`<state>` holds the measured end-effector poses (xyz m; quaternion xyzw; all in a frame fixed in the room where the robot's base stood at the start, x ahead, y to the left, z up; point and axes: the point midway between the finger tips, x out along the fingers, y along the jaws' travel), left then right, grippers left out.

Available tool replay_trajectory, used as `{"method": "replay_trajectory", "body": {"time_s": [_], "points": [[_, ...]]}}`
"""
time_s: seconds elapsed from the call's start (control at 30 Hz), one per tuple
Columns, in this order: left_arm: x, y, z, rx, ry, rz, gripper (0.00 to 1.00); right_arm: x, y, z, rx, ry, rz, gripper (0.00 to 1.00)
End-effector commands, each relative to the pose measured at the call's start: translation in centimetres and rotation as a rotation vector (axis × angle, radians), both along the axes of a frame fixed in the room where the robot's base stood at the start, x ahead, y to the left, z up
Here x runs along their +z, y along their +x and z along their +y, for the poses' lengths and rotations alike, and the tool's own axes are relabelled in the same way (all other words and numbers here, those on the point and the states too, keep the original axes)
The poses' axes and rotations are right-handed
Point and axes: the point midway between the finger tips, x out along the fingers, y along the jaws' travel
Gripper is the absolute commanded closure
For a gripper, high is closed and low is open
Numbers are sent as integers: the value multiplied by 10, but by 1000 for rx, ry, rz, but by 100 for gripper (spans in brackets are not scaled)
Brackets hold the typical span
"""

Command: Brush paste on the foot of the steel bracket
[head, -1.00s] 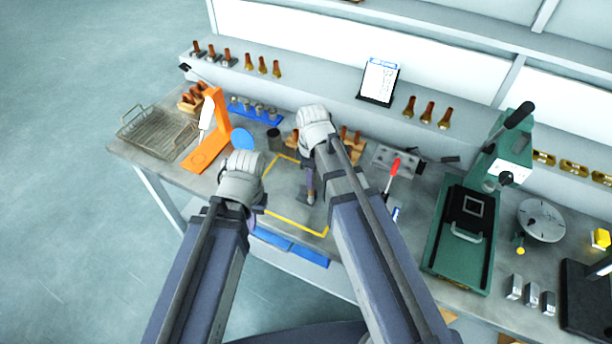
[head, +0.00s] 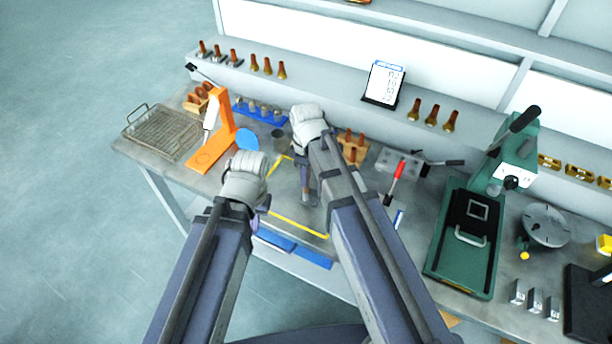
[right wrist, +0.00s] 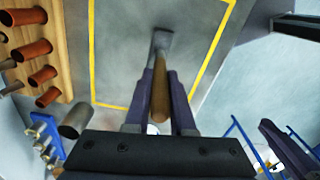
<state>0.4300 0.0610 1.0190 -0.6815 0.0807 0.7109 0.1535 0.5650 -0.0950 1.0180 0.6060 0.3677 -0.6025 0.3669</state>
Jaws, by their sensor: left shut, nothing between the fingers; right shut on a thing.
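My right gripper (head: 306,178) points down over the yellow-outlined area of the bench. My left gripper (head: 263,205) is shut and empty, to the left near the outline's front edge. A dark grey pot (head: 278,141) stands behind the outline. I cannot make out paste or a brush.
An orange stand (head: 219,135) and a wire basket (head: 160,133) are at the left. A blue rack (head: 258,111) with grey pieces stands behind. A wooden rack (head: 353,150), red-handled clamp (head: 398,170) and green press (head: 466,240) are at the right. The outlined area is otherwise clear.

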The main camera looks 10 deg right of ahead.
Motion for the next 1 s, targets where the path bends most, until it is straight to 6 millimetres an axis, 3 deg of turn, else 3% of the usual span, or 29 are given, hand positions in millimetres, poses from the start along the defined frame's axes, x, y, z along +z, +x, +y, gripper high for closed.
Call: {"method": "replay_trajectory", "body": {"time_s": [0.4, 0.67, 1.0], "points": [[1, 0, 0, 0, 0, 0, 100, 1, -18, -25, -2, -5, 4, 100], [1, 0, 0, 0, 0, 0, 100, 1, -14, -20, 0, -4, 3, 100], [0, 0, 0, 0, 0, 0, 100, 0, 2, 2, -1, -4, 3, 100]]}}
